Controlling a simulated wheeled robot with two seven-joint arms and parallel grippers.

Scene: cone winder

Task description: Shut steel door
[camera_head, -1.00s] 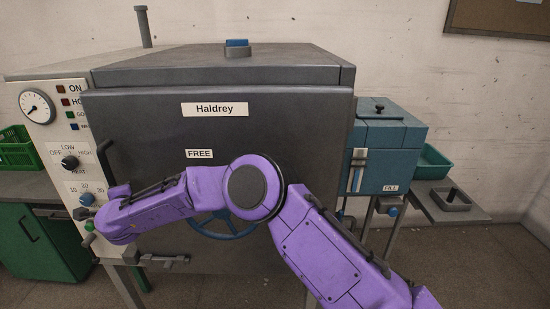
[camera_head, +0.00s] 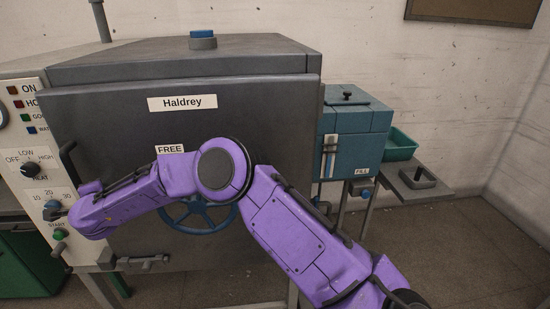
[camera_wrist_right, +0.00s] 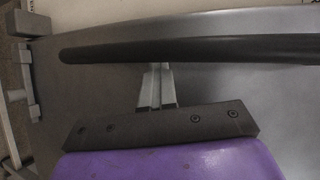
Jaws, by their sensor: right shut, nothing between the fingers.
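The steel door (camera_head: 110,120) is the wide dark grey front of the machine, with a "Haldrey" label and a "FREE" label. It lies close to the machine body; I cannot tell whether a narrow gap is left. Its black bar handle (camera_head: 68,158) is at its left edge, and the handle bar also crosses the right wrist view (camera_wrist_right: 210,49). My right arm reaches across the door from the lower right. In the right wrist view my right gripper (camera_wrist_right: 158,70) is shut and empty, its tips at the bar. Touch is unclear. My left gripper is out of view.
A blue handwheel (camera_head: 200,222) is partly behind my arm. A control panel (camera_head: 35,150) with knobs stands left of the door. A blue box (camera_head: 352,145) and a green tray (camera_head: 400,146) stand to the right. Floor at the lower right is open.

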